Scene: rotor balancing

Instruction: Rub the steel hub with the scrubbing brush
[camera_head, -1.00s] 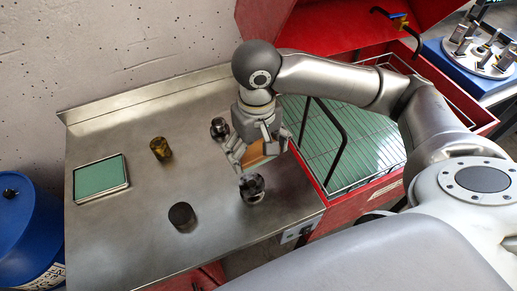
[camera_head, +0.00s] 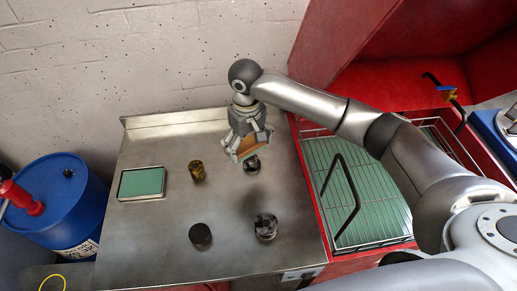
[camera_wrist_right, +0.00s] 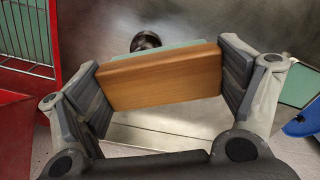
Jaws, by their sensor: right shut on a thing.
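My right gripper (camera_head: 243,146) is shut on the scrubbing brush, a wooden block (camera_wrist_right: 160,78) with a thin pale green strip along its far edge in the right wrist view. In the head view, the gripper and brush hang at the back of the steel bench, partly covering a dark shiny hub (camera_head: 252,165). A dark round piece shows just beyond the brush in the wrist view (camera_wrist_right: 146,41). Contact cannot be told. Another shiny steel hub (camera_head: 265,227) stands nearer the front. I cannot tell which is the task's hub. My left gripper is not in view.
A brass cylinder (camera_head: 198,171) and a dark cylinder (camera_head: 200,236) stand on the bench (camera_head: 150,235). A tray with a green pad (camera_head: 142,183) lies at left. A blue drum (camera_head: 60,215) stands left; an open red washing cabinet (camera_head: 345,60) with a wire rack is right.

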